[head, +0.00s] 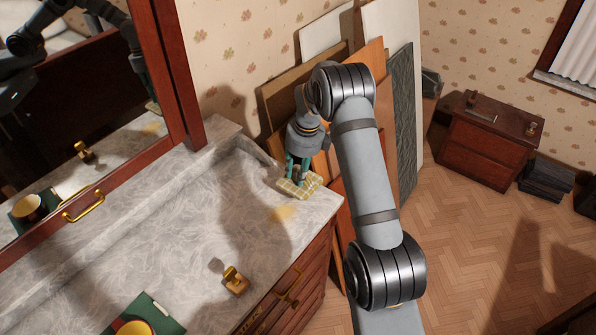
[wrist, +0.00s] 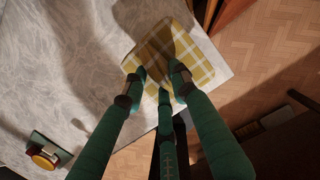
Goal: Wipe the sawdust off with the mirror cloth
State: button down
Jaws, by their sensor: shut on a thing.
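The mirror cloth (head: 300,187) is a yellow-and-white checked pad near the far right corner of the marble dresser top (head: 190,235). My gripper (head: 296,177) points down and is shut on it; the cloth appears to lie flat on the marble. In the wrist view my green fingers (wrist: 158,80) press together on the cloth (wrist: 200,62), which reaches close to the dresser edge. A tan patch of sawdust (head: 283,213) lies on the marble just in front of the cloth. I cannot make out the sawdust in the wrist view.
A small brass object (head: 235,281) stands near the dresser's front edge. A green item with a yellow round top (head: 135,328) is at the near end. A framed mirror (head: 90,130) rises along the left. Panels (head: 401,120) lean against the wall beyond the dresser. The middle marble is clear.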

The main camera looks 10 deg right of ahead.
jog(key=shift+f+b, duration=0.15)
jog(key=shift+b, duration=0.3)
notch_tip(320, 180, down, 4)
jog(key=b, duration=0.4)
jog(key=shift+s+f+b, duration=0.1)
jog(key=shift+f+b, duration=0.15)
jog(key=shift+b, duration=0.05)
jog(key=s+a+b, duration=0.2)
jog(key=s+a, duration=0.1)
jog(key=a, duration=0.1)
jog(key=s+a+b, duration=0.3)
jog(key=s+a, duration=0.1)
jog(key=s+a+b, duration=0.2)
jog(key=s+a, duration=0.2)
jog(key=a, duration=0.1)
jog(key=shift+s+a+r, duration=0.1)
jog(key=shift+s+r, duration=0.05)
jog(key=shift+r, duration=0.25)
jog(key=shift+f, duration=0.25)
jog(key=shift+f, duration=0.6)
jog(key=shift+f+b, duration=0.2)
jog(key=shift+b, duration=0.15)
